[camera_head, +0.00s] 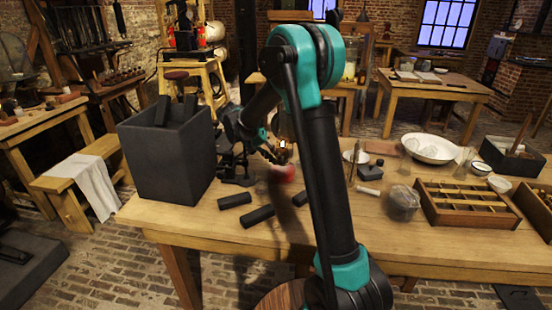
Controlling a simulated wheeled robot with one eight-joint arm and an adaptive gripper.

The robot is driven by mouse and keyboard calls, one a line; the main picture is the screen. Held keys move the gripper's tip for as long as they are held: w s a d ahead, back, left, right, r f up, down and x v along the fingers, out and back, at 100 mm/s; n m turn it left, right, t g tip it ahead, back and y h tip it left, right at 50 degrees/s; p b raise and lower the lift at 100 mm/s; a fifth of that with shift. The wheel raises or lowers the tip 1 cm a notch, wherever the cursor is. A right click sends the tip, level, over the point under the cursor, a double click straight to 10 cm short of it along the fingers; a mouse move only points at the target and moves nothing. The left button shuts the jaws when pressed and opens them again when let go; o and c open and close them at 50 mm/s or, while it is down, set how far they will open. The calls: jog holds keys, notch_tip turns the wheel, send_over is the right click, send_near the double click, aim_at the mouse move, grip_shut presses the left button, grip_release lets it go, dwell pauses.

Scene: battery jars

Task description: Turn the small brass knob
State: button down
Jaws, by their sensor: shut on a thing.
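My gripper (276,152) is at the end of my teal and black arm, over the back part of the wooden table. Its fingers are shut at a small brass-coloured piece (282,146), which looks like the small brass knob. The fingers and the arm hide most of what it belongs to. A blurred red spot (284,172) shows just below the fingers. Whether the knob is turned cannot be told at this size.
A dark box (168,165) holding black blocks stands left on the table (400,235). Black bars (258,216) lie in front of it. To the right are a glass jar (403,203), a white bowl (432,148) and a compartmented wooden tray (463,223). The front right tabletop is clear.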

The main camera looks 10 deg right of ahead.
jog(key=shift+a+f+h, duration=0.1)
jog(key=shift+h, duration=0.3)
jog(key=c, duration=1.4)
grip_release()
jog(key=v, duration=1.2)
jog(key=shift+w, duration=0.25)
